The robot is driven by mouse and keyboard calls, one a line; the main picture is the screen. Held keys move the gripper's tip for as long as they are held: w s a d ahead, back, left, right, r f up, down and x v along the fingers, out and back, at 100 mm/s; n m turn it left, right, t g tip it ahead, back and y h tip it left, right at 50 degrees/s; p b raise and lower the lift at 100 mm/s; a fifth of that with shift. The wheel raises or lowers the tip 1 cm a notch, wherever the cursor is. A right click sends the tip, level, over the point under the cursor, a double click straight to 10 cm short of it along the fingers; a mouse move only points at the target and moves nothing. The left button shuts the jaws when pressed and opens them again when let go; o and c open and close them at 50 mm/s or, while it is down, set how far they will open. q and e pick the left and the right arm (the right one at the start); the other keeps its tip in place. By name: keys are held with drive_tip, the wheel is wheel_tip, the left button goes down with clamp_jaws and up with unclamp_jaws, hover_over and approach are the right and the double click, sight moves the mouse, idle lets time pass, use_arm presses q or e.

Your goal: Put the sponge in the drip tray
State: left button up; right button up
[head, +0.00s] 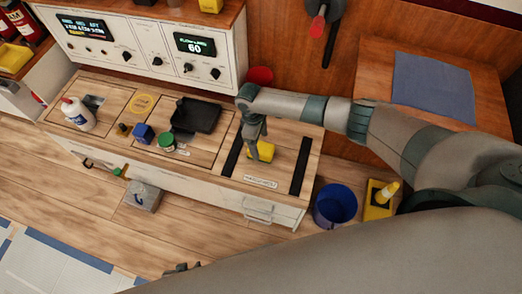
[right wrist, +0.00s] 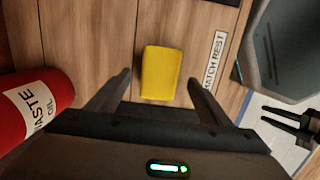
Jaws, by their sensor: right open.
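The yellow sponge (head: 265,151) lies on the wooden counter between two black strips, beside a small label. In the right wrist view the sponge (right wrist: 161,73) sits ahead of and between the fingertips. My right gripper (right wrist: 160,82) is open, with a finger on either side of the sponge and nothing held. In the head view my right gripper (head: 255,148) points down over the sponge and partly hides it. The black drip tray (head: 196,116) stands on the counter to the left of the sponge. My left gripper (head: 182,268) is low in the head view, away from the counter, its fingers apart.
A green-lidded jar (head: 167,143) and a blue block (head: 143,133) stand just in front of the tray. A white bottle (head: 77,114) is further left. A red waste oil can (right wrist: 35,108) stands close to my right gripper. A control panel (head: 150,45) backs the counter.

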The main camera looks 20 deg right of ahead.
sight(261, 148)
drive_tip(key=shift+s+d+f, duration=0.1)
drive_tip(key=shift+f, duration=1.1)
drive_tip(key=shift+d+f, duration=0.1)
drive_tip(key=shift+f, duration=1.05)
use_arm(q)
drive_tip(key=shift+s+a, duration=0.1)
drive_tip(key=shift+a, duration=0.1)
use_arm(e)
drive_tip(key=c, duration=1.2)
use_arm(q)
drive_tip(key=shift+d, duration=0.15)
use_arm(e)
drive_tip(key=shift+r, duration=0.2)
